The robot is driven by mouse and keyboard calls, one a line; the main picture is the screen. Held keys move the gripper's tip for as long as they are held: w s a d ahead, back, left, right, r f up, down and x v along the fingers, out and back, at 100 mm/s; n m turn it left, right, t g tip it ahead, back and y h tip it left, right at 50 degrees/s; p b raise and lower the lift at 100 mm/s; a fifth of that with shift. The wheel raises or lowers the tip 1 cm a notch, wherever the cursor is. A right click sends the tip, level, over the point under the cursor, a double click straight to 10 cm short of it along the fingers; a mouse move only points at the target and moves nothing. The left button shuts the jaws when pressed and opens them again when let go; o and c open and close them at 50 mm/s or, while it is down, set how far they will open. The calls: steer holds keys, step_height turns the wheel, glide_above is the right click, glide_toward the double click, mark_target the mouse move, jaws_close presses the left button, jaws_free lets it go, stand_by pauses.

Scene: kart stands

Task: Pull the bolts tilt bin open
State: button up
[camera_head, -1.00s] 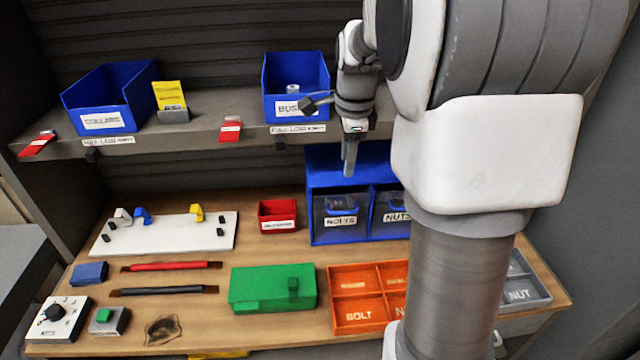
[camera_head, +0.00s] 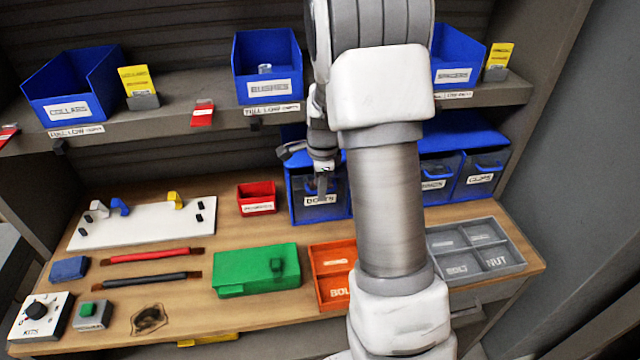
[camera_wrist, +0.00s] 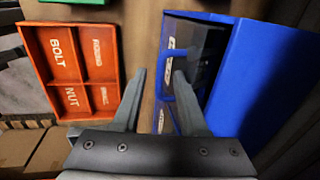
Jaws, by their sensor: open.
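The bolts tilt bin (camera_head: 338,190) is the left front of the blue bin unit on the bench, dark-fronted with a white label and a blue handle. It looks closed. My gripper (camera_head: 322,188) points down in front of it and hides part of its front and handle. In the wrist view the bolts bin (camera_wrist: 193,38) is at upper right, and my gripper (camera_wrist: 160,85) is open. Its right finger overlaps the bin front near the handle; its left finger is over the gap toward the orange tray. I cannot tell whether a finger touches the handle.
The orange tray (camera_head: 314,270) lies before the bin unit, and a grey tray (camera_head: 520,256) is to the right. A red box (camera_head: 257,191) and a green case (camera_head: 240,283) are to the left. The shelf above holds blue bins (camera_head: 240,75). My arm hides the middle bins.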

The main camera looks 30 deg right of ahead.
steer(key=shift+c, duration=0.3)
jaws_close()
stand_by(1.2)
